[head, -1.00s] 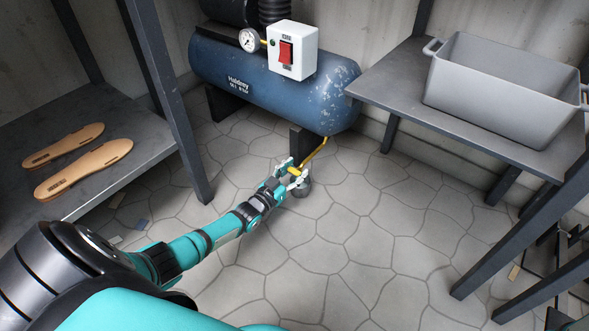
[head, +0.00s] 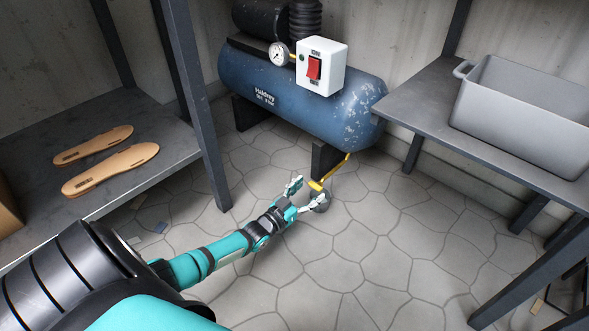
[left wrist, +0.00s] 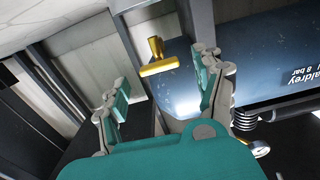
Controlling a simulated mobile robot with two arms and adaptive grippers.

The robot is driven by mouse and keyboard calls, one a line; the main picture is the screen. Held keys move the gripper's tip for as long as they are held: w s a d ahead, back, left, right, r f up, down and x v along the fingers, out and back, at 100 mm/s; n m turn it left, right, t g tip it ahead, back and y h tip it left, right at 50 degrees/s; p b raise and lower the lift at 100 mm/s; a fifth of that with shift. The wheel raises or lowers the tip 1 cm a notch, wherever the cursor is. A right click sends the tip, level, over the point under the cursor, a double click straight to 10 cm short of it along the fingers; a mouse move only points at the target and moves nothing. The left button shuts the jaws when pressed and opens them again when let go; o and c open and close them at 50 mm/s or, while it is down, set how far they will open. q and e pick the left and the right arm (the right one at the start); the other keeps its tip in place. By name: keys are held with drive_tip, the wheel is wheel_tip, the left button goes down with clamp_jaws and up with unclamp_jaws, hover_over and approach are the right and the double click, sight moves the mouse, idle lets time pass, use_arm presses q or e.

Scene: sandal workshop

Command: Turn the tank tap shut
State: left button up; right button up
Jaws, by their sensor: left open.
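The blue compressor tank (head: 290,104) lies along the wall. A yellow pipe runs down from its right underside to the yellow tap (head: 316,186) near the floor. My left gripper (head: 306,193) is open beside the tap, with its fingers spread. In the left wrist view the tap (left wrist: 158,66) shows as a T, its bar crosswise to its stem. It appears between and beyond the open fingertips of the left gripper (left wrist: 165,76), with gaps on both sides. The fingers hold nothing. My right gripper is in neither view.
A shelf with two tan soles (head: 110,170) is at left. A table with a grey crate (head: 520,105) is at right.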

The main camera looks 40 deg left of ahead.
use_arm(q)
drive_tip(key=s, duration=0.8)
drive_tip(key=shift+s+a, duration=0.25)
drive_tip(key=shift+a, duration=0.1)
